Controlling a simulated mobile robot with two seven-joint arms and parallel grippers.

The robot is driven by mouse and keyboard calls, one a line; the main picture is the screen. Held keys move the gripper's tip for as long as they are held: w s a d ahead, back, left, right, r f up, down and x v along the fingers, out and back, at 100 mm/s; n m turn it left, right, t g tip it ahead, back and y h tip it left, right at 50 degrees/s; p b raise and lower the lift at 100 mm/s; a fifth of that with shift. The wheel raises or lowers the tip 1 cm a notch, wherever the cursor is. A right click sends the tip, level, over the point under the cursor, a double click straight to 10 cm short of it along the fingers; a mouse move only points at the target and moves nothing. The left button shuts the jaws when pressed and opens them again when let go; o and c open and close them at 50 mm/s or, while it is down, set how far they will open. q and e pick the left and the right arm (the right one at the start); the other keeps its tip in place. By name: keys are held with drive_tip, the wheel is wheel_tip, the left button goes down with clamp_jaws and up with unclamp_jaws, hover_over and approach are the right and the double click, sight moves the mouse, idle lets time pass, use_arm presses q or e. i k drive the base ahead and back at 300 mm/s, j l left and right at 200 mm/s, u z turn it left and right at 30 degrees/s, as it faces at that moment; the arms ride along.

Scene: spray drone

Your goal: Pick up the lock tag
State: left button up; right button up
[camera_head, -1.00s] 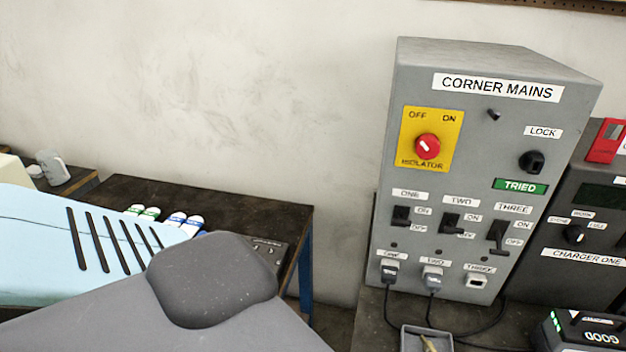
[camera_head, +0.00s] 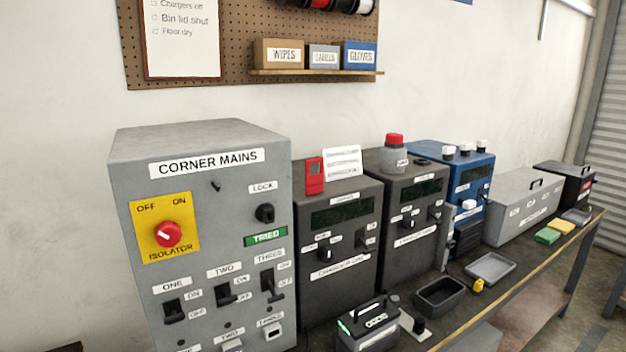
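A red tag-like piece (camera_head: 314,176) with a small pale panel stands upright on top of the dark charger (camera_head: 340,262), at its left front edge. It looks like the lock tag, but its lettering is too small to read. The grey CORNER MAINS box (camera_head: 135,170) stands to its left. That box has a red isolator knob (camera_head: 168,235) on a yellow plate, a black LOCK fitting (camera_head: 265,213) and a green TRIED label (camera_head: 265,236). Neither of my grippers is in view.
A white card (camera_head: 342,163) stands behind the red piece. A red-capped grey bottle (camera_head: 394,155) sits on the second charger (camera_head: 415,200). A black battery (camera_head: 367,325), a dark tray (camera_head: 441,296) and a grey tray (camera_head: 490,268) lie on the bench in front. A pegboard (camera_head: 215,60) hangs above.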

sight(314, 184)
drive_tip(key=i+l+u, duration=0.15)
drive_tip(key=l, duration=0.35)
drive_tip(key=i+l+u, duration=0.1)
drive_tip(key=l, duration=0.4)
drive_tip(key=i+l+u, duration=0.15)
drive_tip(key=l, duration=0.35)
drive_tip(key=i+l+u, duration=0.15)
drive_tip(key=l, duration=0.4)
drive_tip(key=i+l+u, duration=0.15)
drive_tip(key=l, duration=0.35)
